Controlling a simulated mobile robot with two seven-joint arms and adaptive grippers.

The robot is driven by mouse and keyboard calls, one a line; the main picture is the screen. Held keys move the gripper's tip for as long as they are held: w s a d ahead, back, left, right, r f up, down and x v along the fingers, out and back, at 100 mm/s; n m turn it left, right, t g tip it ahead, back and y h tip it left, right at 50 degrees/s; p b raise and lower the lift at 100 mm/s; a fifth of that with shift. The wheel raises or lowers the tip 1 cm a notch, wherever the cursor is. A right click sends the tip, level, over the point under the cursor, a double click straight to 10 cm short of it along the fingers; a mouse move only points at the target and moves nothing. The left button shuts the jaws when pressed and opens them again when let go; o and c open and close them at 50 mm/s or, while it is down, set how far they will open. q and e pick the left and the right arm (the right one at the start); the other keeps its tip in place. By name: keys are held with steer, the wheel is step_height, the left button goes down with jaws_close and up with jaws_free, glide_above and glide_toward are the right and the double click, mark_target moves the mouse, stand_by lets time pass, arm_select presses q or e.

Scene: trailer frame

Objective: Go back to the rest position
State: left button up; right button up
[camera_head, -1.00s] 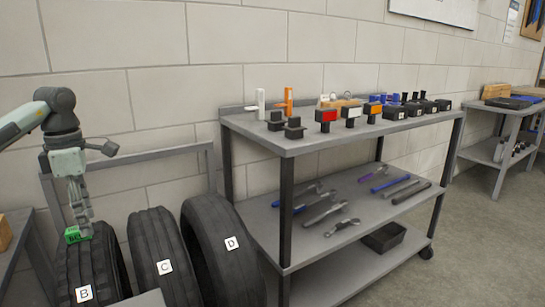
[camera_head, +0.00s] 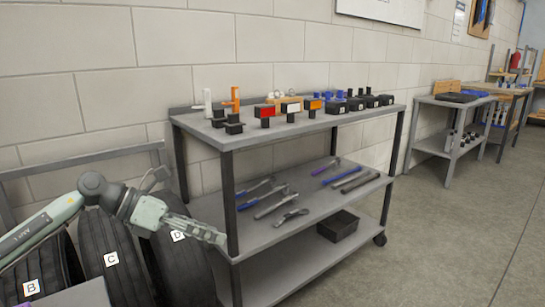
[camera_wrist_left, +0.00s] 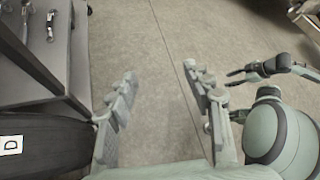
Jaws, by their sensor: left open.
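My left gripper (camera_head: 216,237) reaches in from the left in the head view, level and pointing right, in front of the tyre marked D (camera_head: 196,265) and near the tool cart's front left leg. In the left wrist view its two fingers (camera_wrist_left: 162,92) are spread apart with only bare floor between them. It holds nothing.
The three-tier tool cart (camera_head: 290,128) stands right of the tyres marked B (camera_head: 45,262) and C (camera_head: 112,235). It carries small blocks and hand tools. Another table (camera_head: 450,103) stands farther right. The floor (camera_head: 440,245) right of the cart is clear.

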arm_select(q)
steer(key=w+d+r+n+t+h, duration=0.2)
steer(key=d+r+n+t+h, duration=0.1)
steer(key=d+n+t+h, duration=0.3)
steer(key=s+a+f+n+t+y, duration=0.1)
steer(key=a+f+n+t+y, duration=0.2)
steer(key=a+f+n+y, duration=0.8)
steer(key=a+f+n+t+y, duration=0.3)
steer(key=f+n+y, duration=0.3)
steer(key=n, duration=1.1)
steer(key=s+a+f+n+g+y, duration=0.1)
steer(key=s+a+f+n+g, duration=0.15)
steer(key=s+f, duration=0.4)
steer(key=s+a+f+n+g+y, duration=0.1)
steer(key=s+a+f+n+g, duration=0.15)
steer(key=s+f, duration=0.35)
steer(key=s+d+f+n+g, duration=0.1)
steer(key=s+f+n+g, duration=0.1)
steer(key=s+f, duration=0.3)
steer(key=s+f+n+g, duration=0.2)
steer(key=s+f+g, duration=0.3)
steer(key=s, duration=0.7)
steer(key=shift+d+f+n+h, duration=0.3)
steer(key=shift+d+f+n, duration=0.1)
steer(key=shift+f, duration=0.15)
